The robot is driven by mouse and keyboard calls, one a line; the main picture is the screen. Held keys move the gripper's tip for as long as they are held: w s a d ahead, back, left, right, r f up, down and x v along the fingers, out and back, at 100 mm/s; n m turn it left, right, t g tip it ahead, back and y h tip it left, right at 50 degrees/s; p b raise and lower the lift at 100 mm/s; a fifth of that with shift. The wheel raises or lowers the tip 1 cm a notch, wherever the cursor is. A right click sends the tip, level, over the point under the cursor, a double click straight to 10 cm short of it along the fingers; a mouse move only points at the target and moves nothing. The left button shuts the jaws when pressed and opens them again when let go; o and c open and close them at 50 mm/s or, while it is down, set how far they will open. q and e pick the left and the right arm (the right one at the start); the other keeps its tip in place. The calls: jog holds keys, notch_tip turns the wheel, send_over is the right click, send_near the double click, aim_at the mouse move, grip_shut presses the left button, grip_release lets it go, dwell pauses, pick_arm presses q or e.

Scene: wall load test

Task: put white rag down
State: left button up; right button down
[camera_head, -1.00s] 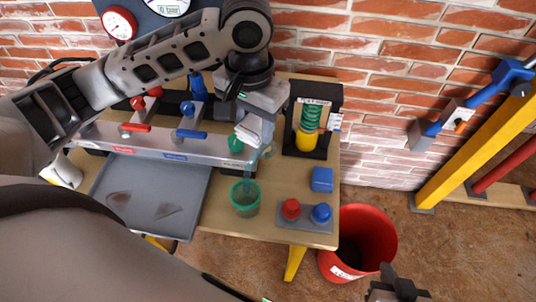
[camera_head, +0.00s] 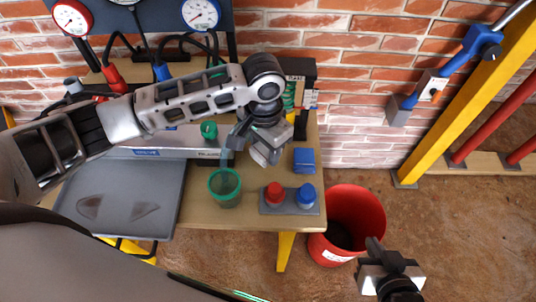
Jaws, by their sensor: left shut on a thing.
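My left gripper (camera_head: 258,143) hangs over the right part of the wooden table, behind the red and blue knobs. It is shut on a small pale piece, which seems to be the white rag (camera_head: 268,153); the wrist and fingers hide much of it. The piece appears to be above the tabletop, but its exact height is unclear. My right gripper (camera_head: 373,262) is low at the right, beside the red bucket. Its jaws are too small and dark to read.
A green cup (camera_head: 225,190) stands left of the plate with red and blue knobs (camera_head: 290,208). A blue block (camera_head: 304,160) lies behind the plate. A grey tray (camera_head: 120,205) is at the left. The red bucket (camera_head: 372,215) stands on the floor. A yellow post (camera_head: 455,105) rises at right.

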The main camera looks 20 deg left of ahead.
aim_at(268, 156)
pick_arm(q)
jog(key=shift+w+d+f, duration=0.25)
jog(key=shift+w+f, duration=0.2)
jog(key=shift+f, duration=0.1)
notch_tip(268, 156, down, 3)
jog(key=shift+f, duration=0.1)
jog(key=o, duration=1)
jog(key=shift+f, duration=0.1)
jog(key=shift+c, duration=0.2)
notch_tip(268, 156, up, 12)
jog(key=shift+r, duration=0.15)
